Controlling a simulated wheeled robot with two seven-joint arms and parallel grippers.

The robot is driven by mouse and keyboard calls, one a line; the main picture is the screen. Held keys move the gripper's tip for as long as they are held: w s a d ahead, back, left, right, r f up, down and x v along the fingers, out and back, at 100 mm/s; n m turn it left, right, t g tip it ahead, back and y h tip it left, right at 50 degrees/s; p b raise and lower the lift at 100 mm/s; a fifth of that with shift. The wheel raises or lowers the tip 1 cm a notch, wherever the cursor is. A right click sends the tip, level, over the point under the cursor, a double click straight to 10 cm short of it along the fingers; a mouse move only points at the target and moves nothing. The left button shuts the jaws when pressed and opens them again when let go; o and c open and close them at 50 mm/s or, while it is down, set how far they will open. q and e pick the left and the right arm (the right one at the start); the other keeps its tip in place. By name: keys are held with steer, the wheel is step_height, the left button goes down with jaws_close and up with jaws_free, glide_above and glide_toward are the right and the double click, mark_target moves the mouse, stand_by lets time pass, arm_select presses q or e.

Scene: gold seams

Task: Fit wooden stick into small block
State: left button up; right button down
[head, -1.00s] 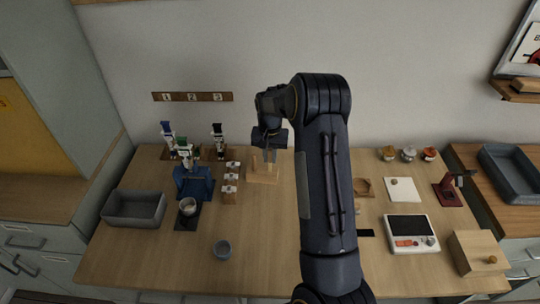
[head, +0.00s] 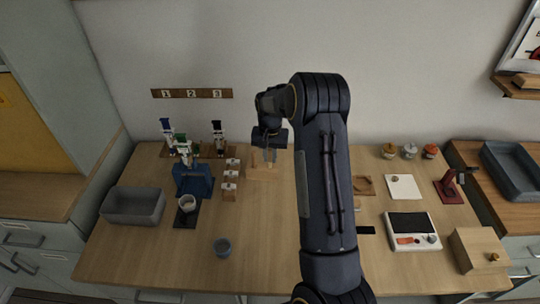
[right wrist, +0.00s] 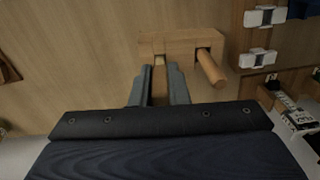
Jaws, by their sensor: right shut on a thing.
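The small wooden block (right wrist: 185,45) lies ahead of my right gripper (right wrist: 158,70) in the right wrist view. A round wooden peg (right wrist: 212,70) stands out of the block's right part. My right gripper is shut on a wooden stick (right wrist: 160,88), which lies between the two grey fingers. The stick's far end is at the block's left part; I cannot tell whether it is inside the block or only against it. My left gripper does not show.
A blue stand (head: 193,182), a grey bin (head: 134,206) and small white-topped blocks (head: 230,178) stand left of the wooden block. A scale (head: 412,228) and wooden box (head: 478,252) are at right. The front middle of the table is clear.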

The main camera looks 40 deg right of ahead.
mark_target(270, 150)
steer(key=shift+f, duration=0.2)
stand_by(0.4)
steer(key=c, duration=1.3)
jaws_free()
steer(key=shift+r+p, duration=1.5)
steer(key=shift+r, duration=1.05)
